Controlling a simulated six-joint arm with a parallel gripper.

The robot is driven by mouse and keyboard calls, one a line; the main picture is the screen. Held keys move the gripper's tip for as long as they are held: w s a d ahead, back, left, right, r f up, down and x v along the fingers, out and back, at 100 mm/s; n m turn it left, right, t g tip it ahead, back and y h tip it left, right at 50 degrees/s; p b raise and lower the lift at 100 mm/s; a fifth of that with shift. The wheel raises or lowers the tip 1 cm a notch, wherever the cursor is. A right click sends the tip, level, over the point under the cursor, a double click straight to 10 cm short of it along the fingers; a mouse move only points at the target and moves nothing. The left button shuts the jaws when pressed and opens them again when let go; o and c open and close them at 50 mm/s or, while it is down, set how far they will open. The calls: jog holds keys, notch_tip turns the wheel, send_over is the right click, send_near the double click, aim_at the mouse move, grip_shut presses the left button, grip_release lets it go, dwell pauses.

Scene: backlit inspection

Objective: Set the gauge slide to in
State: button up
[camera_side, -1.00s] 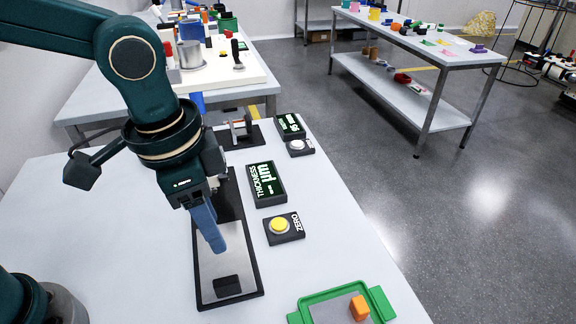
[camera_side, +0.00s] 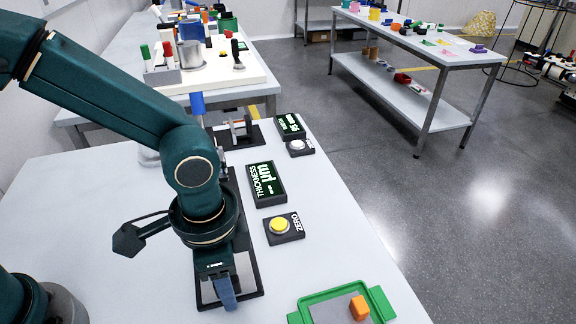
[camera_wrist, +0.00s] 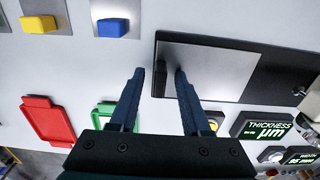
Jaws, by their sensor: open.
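The gauge slide is a silver plate in a black frame; its bare plate shows in the wrist view (camera_wrist: 215,72), and the frame shows in the side view (camera_side: 257,275). A small dark block (camera_wrist: 160,78) stands near one end of the plate. My gripper (camera_wrist: 158,72) is open, with a finger on each side of the block in the wrist view; I cannot tell whether either touches it. In the side view my gripper (camera_side: 227,296) is low over the near end of the plate and hides the block. The thickness display (camera_side: 266,184) shows dashes and µm.
A yellow button (camera_side: 280,226) marked ZERO sits right of the slide. A green tray (camera_side: 318,298) with an orange block (camera_side: 359,308) is at the front right. The wrist view also shows a red tray (camera_wrist: 48,120), a yellow block (camera_wrist: 38,24) and a blue block (camera_wrist: 112,28).

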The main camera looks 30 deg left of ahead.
grip_shut()
jog(key=shift+r, duration=0.1)
dwell(1.2)
